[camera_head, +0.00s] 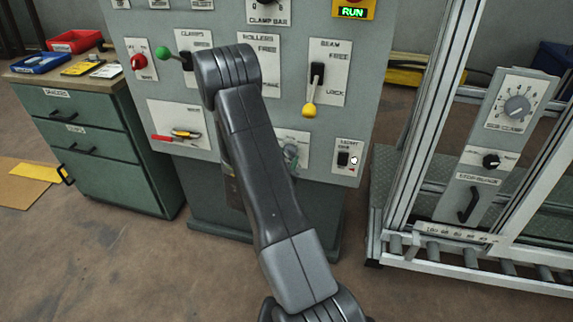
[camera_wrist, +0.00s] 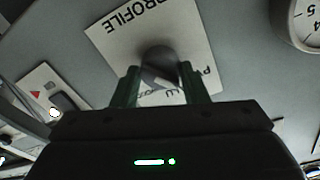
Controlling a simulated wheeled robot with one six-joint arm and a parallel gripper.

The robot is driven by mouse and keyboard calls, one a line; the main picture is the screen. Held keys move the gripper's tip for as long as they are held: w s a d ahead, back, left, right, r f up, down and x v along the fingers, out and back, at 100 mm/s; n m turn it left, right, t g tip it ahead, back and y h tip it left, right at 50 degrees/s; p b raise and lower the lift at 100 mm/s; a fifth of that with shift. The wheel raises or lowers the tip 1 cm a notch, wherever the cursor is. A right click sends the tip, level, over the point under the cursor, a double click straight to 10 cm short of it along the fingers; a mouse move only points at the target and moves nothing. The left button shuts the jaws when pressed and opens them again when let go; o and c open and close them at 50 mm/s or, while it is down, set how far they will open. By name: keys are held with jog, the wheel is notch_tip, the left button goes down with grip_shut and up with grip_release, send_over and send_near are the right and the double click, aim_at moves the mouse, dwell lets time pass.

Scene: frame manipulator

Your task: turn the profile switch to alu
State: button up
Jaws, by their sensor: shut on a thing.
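I cannot tell clearly which label the knob's pointer faces. In the head view the profile plate (camera_head: 303,142) is partly hidden behind my arm.
A dial (camera_wrist: 303,22) is near in the wrist view.

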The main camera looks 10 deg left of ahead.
jog(key=m+b, duration=0.2)
jog(key=b, duration=0.1)
jog(key=m+b, duration=0.2)
jog(key=b, duration=0.2)
jog(key=shift+f, duration=0.3)
jog(key=m+b, duration=0.1)
jog(key=b, duration=0.1)
jog(key=m+b, duration=0.1)
jog(key=b, duration=0.1)
jog(key=shift+r+m, duration=0.25)
jog(key=shift+m, duration=0.15)
jog(key=shift+r, duration=0.1)
jog(key=o, duration=1)
jog(key=shift+c, duration=0.2)
jog(key=s+p, duration=0.1)
jog(key=s, duration=1.2)
jog(key=shift+s+a+r, duration=0.25)
jog(key=shift+s+a, duration=0.15)
jog(key=shift+a, duration=0.05)
